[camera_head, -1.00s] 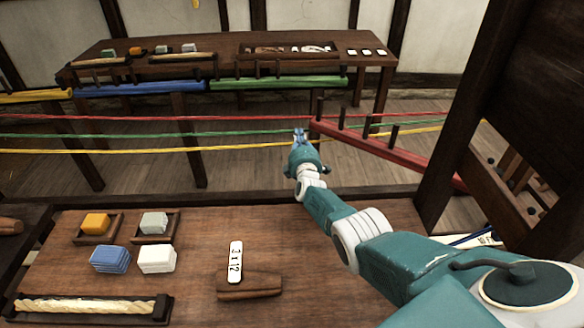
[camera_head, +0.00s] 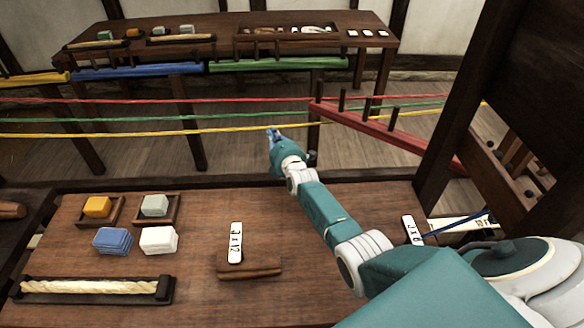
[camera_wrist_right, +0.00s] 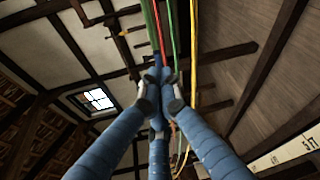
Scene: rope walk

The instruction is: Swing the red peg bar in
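The red peg bar (camera_head: 385,136) slants from the wooden frame at right toward the back left, with several dark upright pegs along it. Its free end is at the red rope (camera_head: 200,101) in the picture. The green rope (camera_head: 220,117) and yellow rope (camera_head: 180,133) run across below it. My right gripper (camera_head: 273,133) is left of the bar's free end, apart from it, and overlaps the yellow rope in the picture. Its fingers come together with nothing visible between them. In the right wrist view the fingers (camera_wrist_right: 158,82) point along the ropes; contact cannot be told. My left gripper is not in view.
A dark wooden post (camera_head: 462,100) stands at right. The near table (camera_head: 330,285) holds yellow, grey, blue and white blocks, a rope tray (camera_head: 95,289) and a "3 x 12" card (camera_head: 235,243). A far table (camera_head: 215,45) carries blue and green bars.

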